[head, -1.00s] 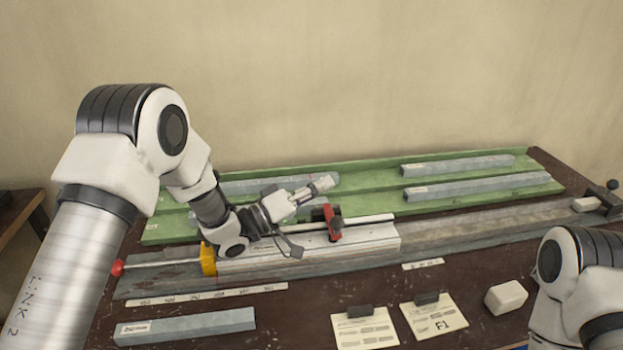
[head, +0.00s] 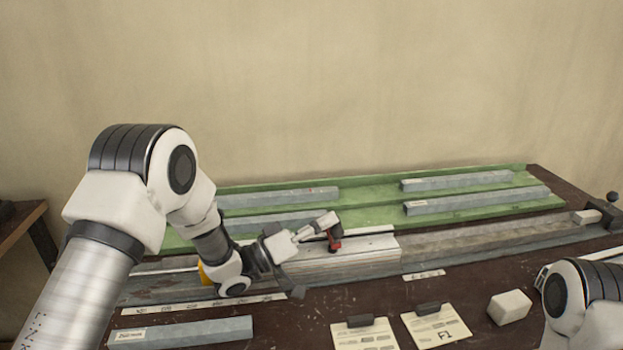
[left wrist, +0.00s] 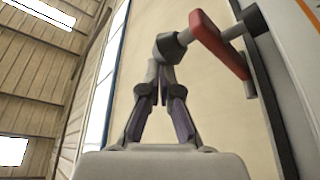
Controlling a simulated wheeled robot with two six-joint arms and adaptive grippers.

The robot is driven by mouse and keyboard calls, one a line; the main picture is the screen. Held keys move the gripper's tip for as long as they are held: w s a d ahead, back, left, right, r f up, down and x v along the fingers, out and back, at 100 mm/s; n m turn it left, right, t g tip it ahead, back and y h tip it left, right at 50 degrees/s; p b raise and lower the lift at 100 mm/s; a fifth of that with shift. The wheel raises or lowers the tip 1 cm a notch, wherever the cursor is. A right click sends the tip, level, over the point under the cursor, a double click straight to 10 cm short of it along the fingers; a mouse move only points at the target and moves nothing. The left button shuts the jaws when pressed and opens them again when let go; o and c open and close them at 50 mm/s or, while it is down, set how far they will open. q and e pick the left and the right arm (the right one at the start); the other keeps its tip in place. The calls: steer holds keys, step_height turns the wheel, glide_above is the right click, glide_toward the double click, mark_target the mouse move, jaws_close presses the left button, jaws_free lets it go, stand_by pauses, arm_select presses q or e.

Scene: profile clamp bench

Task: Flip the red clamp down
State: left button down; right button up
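The red clamp (head: 335,245) sits on the pale metal block near the middle of the bench; part of it is behind my left gripper in the head view. In the left wrist view its red lever (left wrist: 221,46) slants up and left from a grey pivot, with a dark knob (left wrist: 169,47) at its side. My left gripper (head: 330,220) is at the clamp's lever. In the left wrist view its fingers (left wrist: 161,70) are together just below the knob, at or very near touching it; I see nothing held between them. My right gripper is out of view.
The pale block (head: 370,247) lies along a long grey rail (head: 490,235). Behind it, a green tray (head: 375,214) holds several grey bars. In front are a loose grey bar (head: 185,331), paper cards (head: 436,326) and a white block (head: 509,307).

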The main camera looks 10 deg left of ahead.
arm_select(q)
steer(key=shift+s+f, duration=0.15)
steer(key=shift+f, duration=0.2)
steer(key=shift+s+a, duration=0.1)
steer(key=v, duration=0.7)
steer(key=shift+r, duration=0.15)
